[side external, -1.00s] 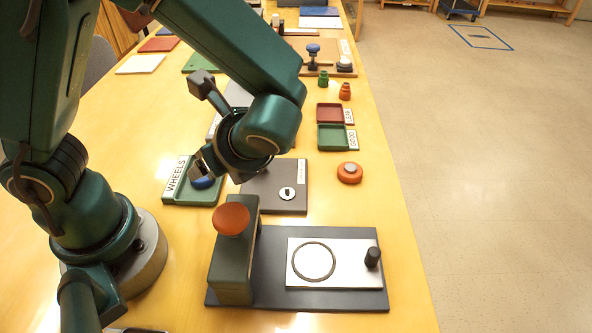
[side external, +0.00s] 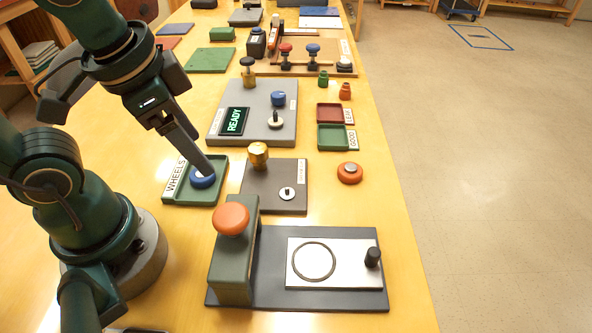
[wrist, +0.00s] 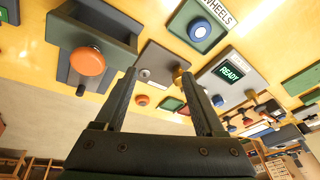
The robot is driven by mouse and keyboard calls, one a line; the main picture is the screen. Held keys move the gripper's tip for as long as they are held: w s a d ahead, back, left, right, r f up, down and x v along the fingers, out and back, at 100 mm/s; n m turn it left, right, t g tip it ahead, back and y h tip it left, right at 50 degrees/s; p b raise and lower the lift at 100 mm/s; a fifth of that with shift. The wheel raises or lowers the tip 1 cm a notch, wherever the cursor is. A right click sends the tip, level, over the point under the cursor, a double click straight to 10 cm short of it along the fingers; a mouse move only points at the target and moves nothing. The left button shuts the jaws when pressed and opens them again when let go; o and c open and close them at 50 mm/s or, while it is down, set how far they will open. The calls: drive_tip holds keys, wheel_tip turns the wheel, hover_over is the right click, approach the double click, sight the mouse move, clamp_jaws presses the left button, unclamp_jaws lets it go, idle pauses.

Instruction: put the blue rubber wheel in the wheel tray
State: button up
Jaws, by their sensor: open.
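The blue rubber wheel (side external: 202,179), with a pale hub, lies flat inside the green wheel tray (side external: 180,198) labelled WHEELS. In the wrist view the wheel (wrist: 199,30) also sits within the walls of the tray (wrist: 176,25), at the top of the picture. My gripper (wrist: 159,73) is open, with its two dark fingers spread and nothing between them. In the side view my gripper (side external: 207,167) overlaps the wheel's upper edge, but the wrist view shows it apart from the wheel. The wheel's far edge is partly hidden behind a finger in the side view.
A grey station with a READY screen (side external: 235,121) stands behind the tray. A brown plate with a brass knob (side external: 258,154) is to its right. A green block with an orange knob (side external: 231,218) stands in front. An orange disc (side external: 349,173) lies near the table's right edge.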

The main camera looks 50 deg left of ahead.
drive_tip(key=n+t, duration=0.1)
drive_tip(key=r+n+t, duration=0.1)
drive_tip(key=n, duration=0.1)
drive_tip(key=shift+w+r+h, duration=0.15)
drive_tip(key=shift+h, duration=0.15)
idle(1.0)
